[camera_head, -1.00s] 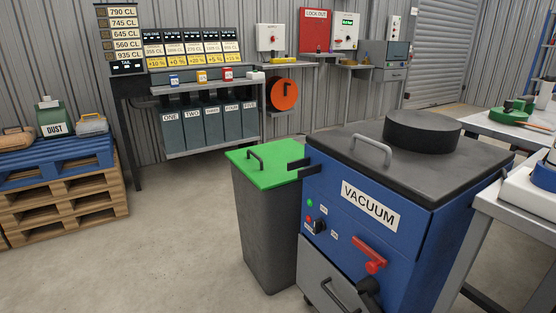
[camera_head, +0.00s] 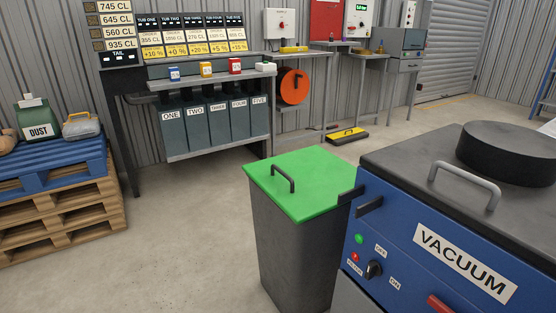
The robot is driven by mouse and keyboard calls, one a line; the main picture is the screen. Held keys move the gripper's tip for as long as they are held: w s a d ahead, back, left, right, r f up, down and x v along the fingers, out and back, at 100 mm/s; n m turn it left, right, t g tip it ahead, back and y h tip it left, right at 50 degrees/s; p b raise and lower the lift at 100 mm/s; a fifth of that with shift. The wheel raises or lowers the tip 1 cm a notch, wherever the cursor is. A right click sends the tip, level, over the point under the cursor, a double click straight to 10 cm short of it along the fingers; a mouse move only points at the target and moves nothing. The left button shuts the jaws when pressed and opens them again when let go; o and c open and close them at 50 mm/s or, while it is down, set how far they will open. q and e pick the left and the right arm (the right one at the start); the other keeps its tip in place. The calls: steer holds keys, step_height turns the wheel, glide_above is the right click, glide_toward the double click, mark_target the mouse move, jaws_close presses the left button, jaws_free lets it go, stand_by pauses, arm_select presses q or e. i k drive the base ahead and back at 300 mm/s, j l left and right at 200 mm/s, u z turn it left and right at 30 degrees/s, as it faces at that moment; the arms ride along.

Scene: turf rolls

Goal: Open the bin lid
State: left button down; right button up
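The bin (camera_head: 291,250) is a tall dark grey container standing on the floor near the middle of the view. Its green lid (camera_head: 318,194) lies flat and shut on top. A dark arched handle (camera_head: 284,178) stands on the left part of the lid. Neither of my grippers shows in the head view.
The blue vacuum machine (camera_head: 409,232) stands close against the bin's right side, with dark brackets by the lid. A pallet stack (camera_head: 62,205) stands at the left. A shelf with grey tubs (camera_head: 214,124) is behind. Open floor (camera_head: 190,225) lies left of the bin.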

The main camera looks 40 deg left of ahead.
mark_target(306, 183)
steer(key=i+j+z, duration=0.1)
steer(key=j, duration=0.65)
steer(key=i+j+z, duration=0.1)
steer(key=j, duration=0.65)
steer(key=i+j+z, duration=0.15)
steer(key=j, duration=0.65)
